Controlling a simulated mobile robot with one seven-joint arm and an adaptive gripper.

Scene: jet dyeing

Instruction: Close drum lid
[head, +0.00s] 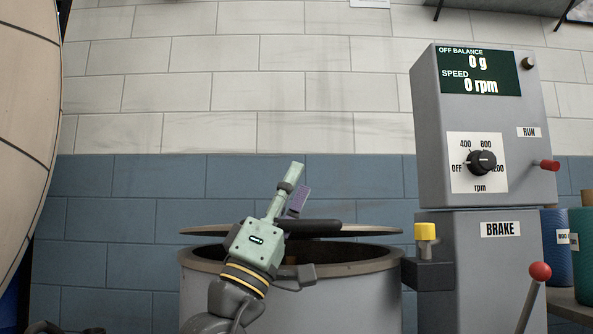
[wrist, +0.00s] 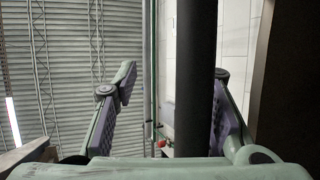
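The grey drum (head: 345,292) stands low in the middle of the head view with its dark mouth partly showing. Its thin lid (head: 208,230) is seen nearly edge-on above the rim, with a gap at the front, so it is open. A black bar (head: 325,226), apparently the lid's handle, runs along it. My gripper (head: 303,224) is open at the bar, one finger above and one below. In the wrist view my gripper (wrist: 172,92) has the dark bar (wrist: 195,60) between its spread fingers, nearer the right one. Whether that finger touches it is unclear.
A grey control cabinet (head: 435,140) stands right of the drum, showing 0 g and 0 rpm. A yellow-topped block (head: 427,238) and a red-knobbed brake lever (head: 540,272) project from its lower part. A large curved body (head: 25,120) fills the left edge. Thread cones stand far right.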

